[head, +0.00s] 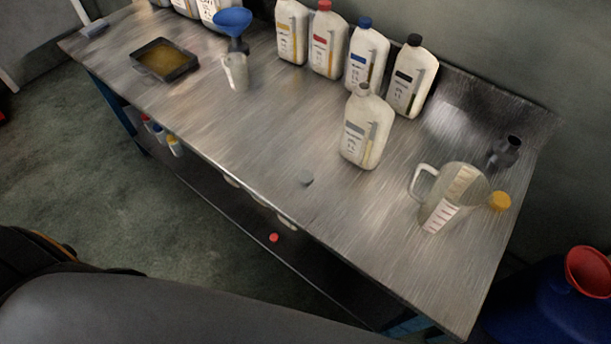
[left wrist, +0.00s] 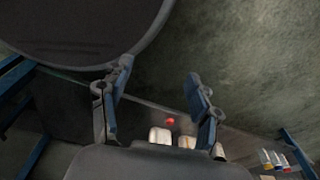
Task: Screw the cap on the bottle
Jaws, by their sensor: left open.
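An uncapped white bottle with a grey label (head: 366,130) stands upright on the metal workbench (head: 270,130), in front of the row of capped bottles. A small grey cap (head: 305,178) lies on the bench near its front edge, to the left of and nearer than the bottle, apart from it. My left gripper (left wrist: 158,105) shows in the left wrist view with its two fingers spread and nothing between them. It is not in the head view, and neither the uncapped bottle nor the grey cap shows in the wrist view. My right gripper is in neither view.
Capped bottles (head: 328,42) line the back. A clear measuring jug (head: 452,200), yellow cap (head: 500,201) and dark cylinder (head: 505,152) stand at right. A blue funnel (head: 233,22) and oil tray (head: 165,62) are at left. A red cap (head: 274,237) lies below.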

